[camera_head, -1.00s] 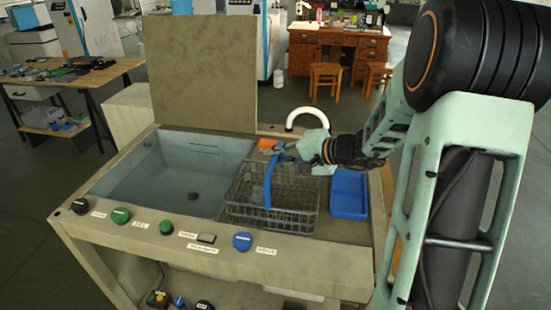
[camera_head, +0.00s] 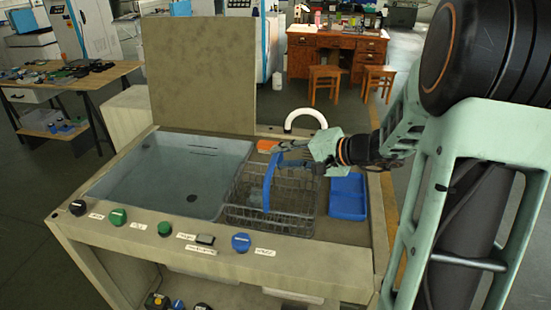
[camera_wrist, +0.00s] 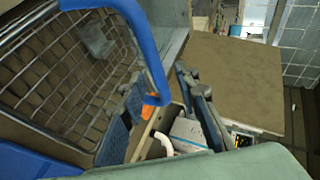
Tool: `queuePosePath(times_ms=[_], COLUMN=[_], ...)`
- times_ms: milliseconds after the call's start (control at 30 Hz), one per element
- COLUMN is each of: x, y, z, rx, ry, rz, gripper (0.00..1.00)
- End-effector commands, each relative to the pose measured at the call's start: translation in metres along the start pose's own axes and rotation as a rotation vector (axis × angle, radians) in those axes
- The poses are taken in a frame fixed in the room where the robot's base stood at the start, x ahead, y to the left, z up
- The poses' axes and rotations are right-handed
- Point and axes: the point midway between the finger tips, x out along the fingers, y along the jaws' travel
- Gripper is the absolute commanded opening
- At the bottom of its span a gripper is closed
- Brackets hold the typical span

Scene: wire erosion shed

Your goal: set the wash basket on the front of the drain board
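The wash basket (camera_head: 285,215) is a grey wire basket with a blue arched handle (camera_head: 267,188). It stands upright on the drain board (camera_head: 338,232), right of the sink. A pale item shows inside it in the wrist view (camera_wrist: 95,40). My gripper (camera_head: 283,150) is at the upper right of the handle. In the wrist view my gripper (camera_wrist: 158,88) has its two fingers well apart, and the handle's corner (camera_wrist: 157,97) shows between them. I cannot tell whether either finger touches the handle.
The sink basin (camera_head: 120,185) is left of the basket. A blue tray (camera_head: 347,207) stands close on its right. A white curved tap (camera_head: 305,114) and an orange item (camera_head: 267,146) are behind. Knobs such as the blue one (camera_head: 241,242) line the front ledge.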

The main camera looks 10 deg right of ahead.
Motion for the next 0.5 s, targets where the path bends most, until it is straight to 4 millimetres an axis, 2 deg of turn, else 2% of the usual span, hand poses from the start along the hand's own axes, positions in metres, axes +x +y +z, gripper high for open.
queuePosePath(times_ms=[33,200,333,500], x=[-0.013,-0.048,-0.068,-0.08], y=[0.001,0.001,0.001,0.0], z=[-0.001,-0.001,-0.001,0.0], rx=[-0.001,-0.001,0.001,0.0], ry=[0.006,0.004,0.003,0.0], rz=[0.001,0.001,0.0,-0.001], gripper=[0.29,0.29,0.29,0.29])
